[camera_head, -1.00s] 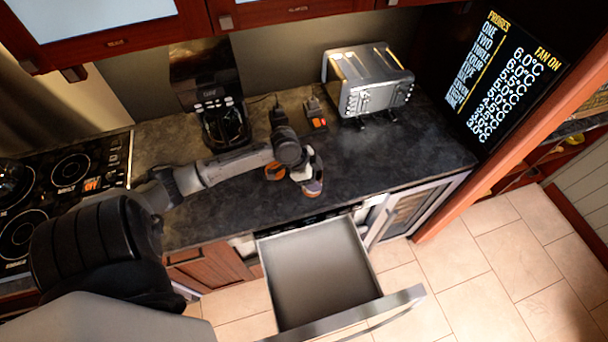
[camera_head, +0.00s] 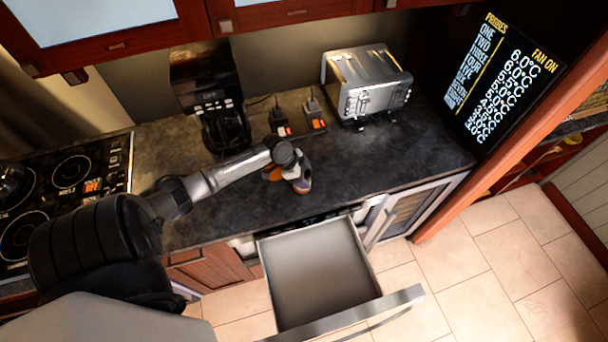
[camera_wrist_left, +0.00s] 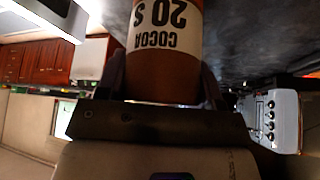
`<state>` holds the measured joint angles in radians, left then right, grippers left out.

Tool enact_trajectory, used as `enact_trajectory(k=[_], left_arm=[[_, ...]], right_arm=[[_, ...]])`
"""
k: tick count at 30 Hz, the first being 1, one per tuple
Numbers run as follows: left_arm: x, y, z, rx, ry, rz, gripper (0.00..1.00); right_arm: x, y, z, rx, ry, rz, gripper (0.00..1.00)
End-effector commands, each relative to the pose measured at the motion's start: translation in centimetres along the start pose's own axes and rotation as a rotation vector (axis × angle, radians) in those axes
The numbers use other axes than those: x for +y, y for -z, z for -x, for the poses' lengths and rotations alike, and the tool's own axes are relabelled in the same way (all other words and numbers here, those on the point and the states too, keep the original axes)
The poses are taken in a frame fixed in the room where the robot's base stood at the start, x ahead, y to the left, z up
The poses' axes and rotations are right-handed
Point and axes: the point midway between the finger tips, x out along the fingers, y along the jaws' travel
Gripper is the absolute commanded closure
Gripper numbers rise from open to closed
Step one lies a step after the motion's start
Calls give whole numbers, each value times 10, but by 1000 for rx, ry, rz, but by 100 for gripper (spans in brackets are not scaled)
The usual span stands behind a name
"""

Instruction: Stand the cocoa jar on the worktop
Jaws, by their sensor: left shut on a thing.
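The cocoa jar (camera_wrist_left: 166,82) is orange-brown with a white label, and its lettering is upside down in the left wrist view. It sits between the two fingers of my left gripper (camera_wrist_left: 165,88), which is shut on it. My right gripper is not in view.
An open, empty drawer (camera_head: 315,270) juts out in front of the worktop. A toaster (camera_head: 368,82) stands at the back right and a coffee maker (camera_head: 210,95) at the back left. Worktop to the right is clear.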

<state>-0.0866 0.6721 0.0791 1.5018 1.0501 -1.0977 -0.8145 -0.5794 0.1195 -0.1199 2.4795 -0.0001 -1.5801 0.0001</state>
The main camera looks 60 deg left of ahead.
Motion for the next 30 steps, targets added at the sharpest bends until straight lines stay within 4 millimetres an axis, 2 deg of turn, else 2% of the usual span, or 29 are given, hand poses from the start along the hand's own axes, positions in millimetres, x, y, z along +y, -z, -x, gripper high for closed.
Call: enact_trajectory(k=[11,12,18,20,26,30], left_arm=[[0,-2,-3,0,1,0,72],[0,-2,-3,0,1,0,36],[0,-2,-2,0,0,0,17],[0,-2,-2,0,0,0,14],[0,-1,-2,0,0,0,14],[0,-1,5,-1,1,0,14]], right_arm=[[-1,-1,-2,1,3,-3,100],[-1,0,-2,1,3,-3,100],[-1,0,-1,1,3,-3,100],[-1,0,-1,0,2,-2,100],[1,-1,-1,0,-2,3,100],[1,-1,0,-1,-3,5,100]])
